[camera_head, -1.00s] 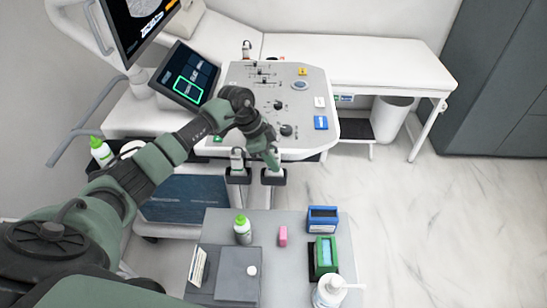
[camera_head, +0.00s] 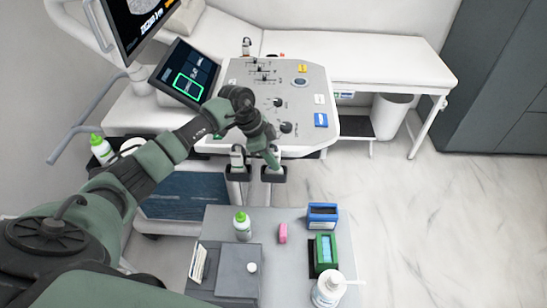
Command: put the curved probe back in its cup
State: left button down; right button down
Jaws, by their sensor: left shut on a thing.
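Two dark cups hang at the front edge of the ultrasound console (camera_head: 300,122). The left cup (camera_head: 238,174) holds an upright pale probe (camera_head: 237,157). My left gripper (camera_head: 273,163) points down directly over the right cup (camera_head: 273,175). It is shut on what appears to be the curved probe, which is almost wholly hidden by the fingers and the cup. The gripper tips are at the cup's rim; I cannot tell how deep the probe sits. My right gripper is not in view.
A grey cart top (camera_head: 292,262) stands in front, with a green-capped bottle (camera_head: 242,228), a pink block (camera_head: 283,233), a blue box (camera_head: 322,216), a green box (camera_head: 326,252) and a pump bottle (camera_head: 328,291). A tilted touch screen (camera_head: 185,76) stands behind the arm. Floor at right is clear.

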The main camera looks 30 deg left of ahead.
pick_arm(q)
jog(key=c, duration=1.2)
grip_release()
jog(key=shift+o, duration=0.2)
